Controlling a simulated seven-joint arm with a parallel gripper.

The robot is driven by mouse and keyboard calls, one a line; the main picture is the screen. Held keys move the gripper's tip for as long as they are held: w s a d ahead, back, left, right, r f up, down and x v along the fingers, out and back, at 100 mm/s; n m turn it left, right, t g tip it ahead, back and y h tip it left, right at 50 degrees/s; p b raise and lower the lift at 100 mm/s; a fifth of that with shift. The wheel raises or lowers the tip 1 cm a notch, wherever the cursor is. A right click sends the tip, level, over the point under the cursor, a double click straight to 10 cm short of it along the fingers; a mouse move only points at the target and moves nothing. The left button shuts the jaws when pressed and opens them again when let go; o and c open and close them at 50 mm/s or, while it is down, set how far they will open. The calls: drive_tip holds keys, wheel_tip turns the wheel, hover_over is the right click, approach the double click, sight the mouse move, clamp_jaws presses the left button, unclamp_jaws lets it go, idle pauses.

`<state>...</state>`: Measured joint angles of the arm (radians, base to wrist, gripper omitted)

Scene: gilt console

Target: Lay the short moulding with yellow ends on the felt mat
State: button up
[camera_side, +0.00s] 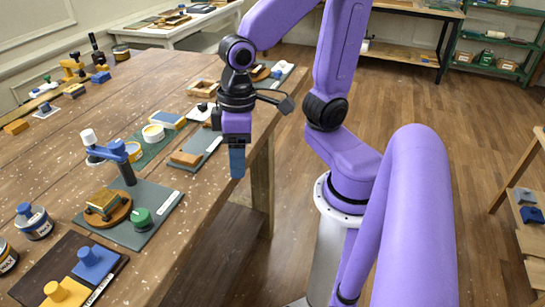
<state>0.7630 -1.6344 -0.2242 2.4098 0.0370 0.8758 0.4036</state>
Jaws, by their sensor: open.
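My gripper (237,165) points down just off the right edge of the wooden table, with blue fingers and nothing visible between them. The fingers overlap in this side view, so their gap is hard to see. A dark green mat (146,159), which looks like the felt mat, lies on the table left of my gripper, partly covered by small items. I cannot pick out the short moulding with yellow ends for certain. A small brown block (186,158) lies on a grey board (208,148) between the green mat and my gripper; no yellow ends show on it.
A blue-topped tray (167,119) and a white round tub (153,134) are by the green mat. Yellow (64,292) and blue (96,260) handled blocks stand at the front.

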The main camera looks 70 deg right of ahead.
drive_tip(key=s+d+n, duration=0.2)
drive_tip(key=s+n, duration=0.4)
drive_tip(key=n, duration=0.1)
drive_tip(key=shift+s+f+h, duration=0.3)
drive_tip(key=shift+f, duration=0.05)
idle(0.8)
